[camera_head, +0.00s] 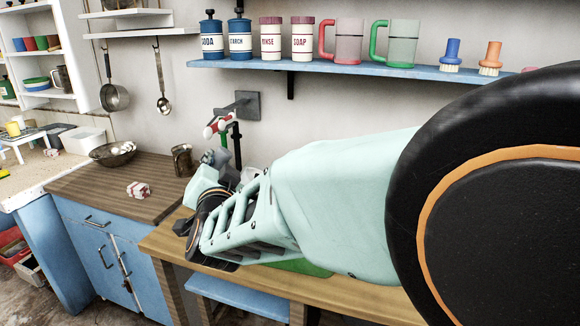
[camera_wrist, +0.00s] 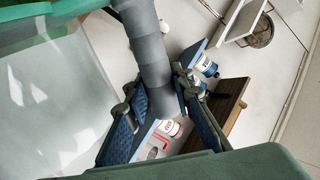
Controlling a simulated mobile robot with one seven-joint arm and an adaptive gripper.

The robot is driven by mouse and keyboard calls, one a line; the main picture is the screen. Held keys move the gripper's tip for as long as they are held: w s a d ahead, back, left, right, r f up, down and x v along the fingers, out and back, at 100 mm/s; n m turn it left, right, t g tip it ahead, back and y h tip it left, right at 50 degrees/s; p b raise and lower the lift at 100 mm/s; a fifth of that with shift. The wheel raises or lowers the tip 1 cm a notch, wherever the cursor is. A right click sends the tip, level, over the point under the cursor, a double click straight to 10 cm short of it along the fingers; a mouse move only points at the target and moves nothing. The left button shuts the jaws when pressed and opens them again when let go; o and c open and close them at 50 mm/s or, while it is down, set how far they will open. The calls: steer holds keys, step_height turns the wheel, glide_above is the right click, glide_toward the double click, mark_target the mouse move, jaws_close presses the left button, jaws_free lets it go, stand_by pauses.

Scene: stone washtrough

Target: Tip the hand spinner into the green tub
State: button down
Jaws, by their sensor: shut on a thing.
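My gripper (camera_head: 209,165) is in the middle of the head view, above the wooden counter. In the wrist view, my gripper (camera_wrist: 166,108) has its two fingers on either side of a grey, curved handle. The handle appears to belong to the hand spinner (camera_wrist: 60,95), a large clear body with a green rim, filling the left side. In the head view the spinner is mostly hidden behind my arm; a pale clear part shows just beyond it. A green surface, apparently the green tub (camera_head: 306,268), shows below my arm. Most of it is hidden, and so is its inside.
A blue shelf (camera_head: 345,68) with jars, mugs and brushes runs along the wall. A tap with red-and-white handles (camera_head: 216,125) stands behind my gripper. On the left counter are a metal bowl (camera_head: 113,153), a brown mug (camera_head: 182,160) and a small red-and-white packet (camera_head: 138,190).

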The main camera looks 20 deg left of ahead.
steer(key=shift+w+d+r, duration=0.2)
steer(key=shift+d+r, duration=0.1)
steer(key=shift+r, duration=0.15)
steer(key=shift+m, duration=0.3)
steer(key=shift+m, duration=0.9)
steer(key=shift+w+d+r+b, duration=0.4)
steer(key=shift+d+r+b, duration=0.1)
steer(key=shift+d+r, duration=0.2)
steer(key=shift+w+d+r+b, duration=0.45)
steer(key=shift+d+r, duration=0.15)
steer(key=shift+r, duration=0.15)
steer(key=shift+w+d+r+m+b, duration=0.3)
steer(key=shift+d+r+m+b, duration=0.1)
steer(key=shift+d+b, duration=0.2)
steer(key=shift+w+d+r+m+b, duration=0.3)
steer(key=shift+d+r+b, duration=0.15)
steer(key=shift+b, duration=0.1)
steer(key=shift+w+d+r+m, duration=0.1)
steer(key=shift+d+r+m, duration=0.25)
steer(key=shift+r, duration=0.15)
